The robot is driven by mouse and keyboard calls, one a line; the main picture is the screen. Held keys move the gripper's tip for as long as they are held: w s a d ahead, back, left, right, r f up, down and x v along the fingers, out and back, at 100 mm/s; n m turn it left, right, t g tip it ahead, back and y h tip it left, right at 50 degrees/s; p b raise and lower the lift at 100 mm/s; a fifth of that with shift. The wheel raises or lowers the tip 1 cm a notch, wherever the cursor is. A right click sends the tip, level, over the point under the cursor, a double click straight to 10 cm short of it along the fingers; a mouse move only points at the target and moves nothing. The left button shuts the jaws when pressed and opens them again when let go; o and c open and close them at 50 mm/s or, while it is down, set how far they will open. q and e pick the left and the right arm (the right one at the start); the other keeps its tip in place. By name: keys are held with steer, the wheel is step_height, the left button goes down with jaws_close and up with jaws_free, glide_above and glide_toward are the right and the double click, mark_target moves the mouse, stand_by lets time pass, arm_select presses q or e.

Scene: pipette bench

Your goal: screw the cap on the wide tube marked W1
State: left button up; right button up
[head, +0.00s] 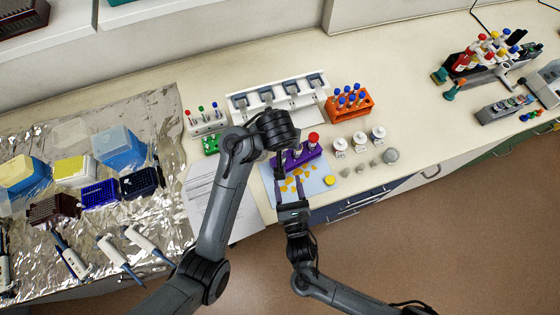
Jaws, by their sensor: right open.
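A purple rack (311,164) holds tubes at the back of a light blue mat (320,188). One tube in it has a red cap (313,138). A yellow cap (330,180) lies at the mat's right side. The W1 marking is too small to read, so I cannot tell which tube bears it. My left gripper (279,163) points down at the rack's left end; its fingers are mostly hidden and its hold cannot be made out. My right gripper (289,183) is open over the mat, in front of the rack, its fingers pointing toward the rack.
White bottles (340,148) and small grey pieces (374,161) stand right of the mat. An orange rack (349,105) with blue-capped tubes is behind. A white pipette stand (285,92) is at the back. Foil with tip boxes (122,148) covers the left.

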steer(key=shift+w+a+r, duration=0.1)
stand_by(0.3)
steer(key=shift+w+a, duration=0.4)
steer(key=shift+w, duration=1.55)
steer(key=shift+w+a, duration=0.35)
steer(key=shift+w, duration=1.6)
steer(key=shift+w+a, duration=0.4)
steer(key=shift+w, duration=1.55)
jaws_close()
